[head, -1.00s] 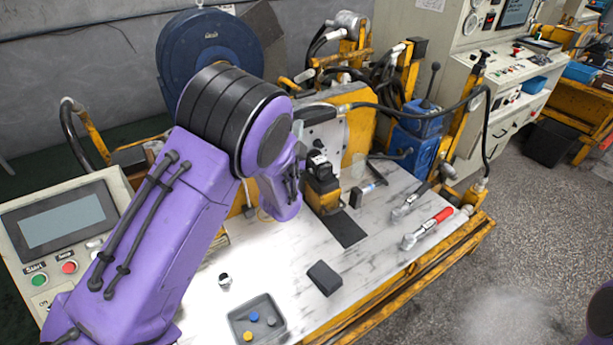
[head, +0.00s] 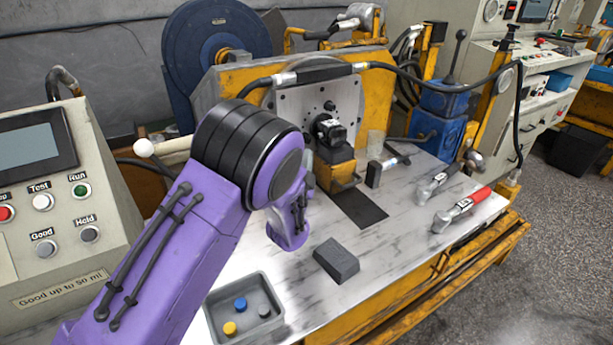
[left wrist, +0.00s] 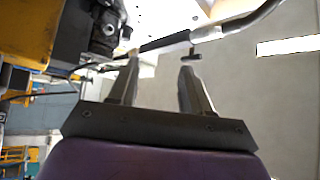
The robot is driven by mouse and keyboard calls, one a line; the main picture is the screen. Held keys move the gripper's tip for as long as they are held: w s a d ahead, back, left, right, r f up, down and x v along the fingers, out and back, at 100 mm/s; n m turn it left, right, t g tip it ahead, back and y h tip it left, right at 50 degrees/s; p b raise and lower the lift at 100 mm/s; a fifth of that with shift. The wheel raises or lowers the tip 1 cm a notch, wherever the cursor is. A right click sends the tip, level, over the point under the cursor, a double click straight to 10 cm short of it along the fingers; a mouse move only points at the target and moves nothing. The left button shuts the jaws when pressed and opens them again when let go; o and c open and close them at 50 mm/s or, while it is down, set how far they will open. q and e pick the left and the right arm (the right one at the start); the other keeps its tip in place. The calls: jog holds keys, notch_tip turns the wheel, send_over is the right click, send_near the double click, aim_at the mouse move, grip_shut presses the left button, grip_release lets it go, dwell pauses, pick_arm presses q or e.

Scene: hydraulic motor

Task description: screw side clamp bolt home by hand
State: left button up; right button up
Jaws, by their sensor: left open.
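The black motor (head: 331,133) sits on the yellow pedestal (head: 334,172) in front of the grey mounting plate (head: 290,108). A dark motor part (left wrist: 107,25) shows at the top left of the left wrist view. My left gripper (left wrist: 160,60) is open, its two fingers apart with nothing visibly held. A small dark T-shaped piece (left wrist: 192,56) shows just past its right fingertip; I cannot tell whether it is the side clamp bolt. In the head view my purple wrist hides the left fingers, left of the pedestal. I cannot make out the bolt there. My right gripper is out of view.
A grey tray (head: 272,322) with coloured caps and a dark block (head: 336,260) lie at the front. A hammer-like tool (head: 374,174), a wrench (head: 428,189) and a red-handled wrench (head: 462,206) lie to the right. A hose (head: 425,77) arches above. The front right worktop is clear.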

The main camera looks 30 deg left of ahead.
pick_arm(q)
notch_tip(320, 180, down, 6)
jog(key=b, duration=0.3)
jog(key=w+a, duration=0.4)
jog(key=w, duration=0.8)
jog(key=shift+a+r, duration=0.4)
jog(key=shift+r, duration=0.05)
grip_shut()
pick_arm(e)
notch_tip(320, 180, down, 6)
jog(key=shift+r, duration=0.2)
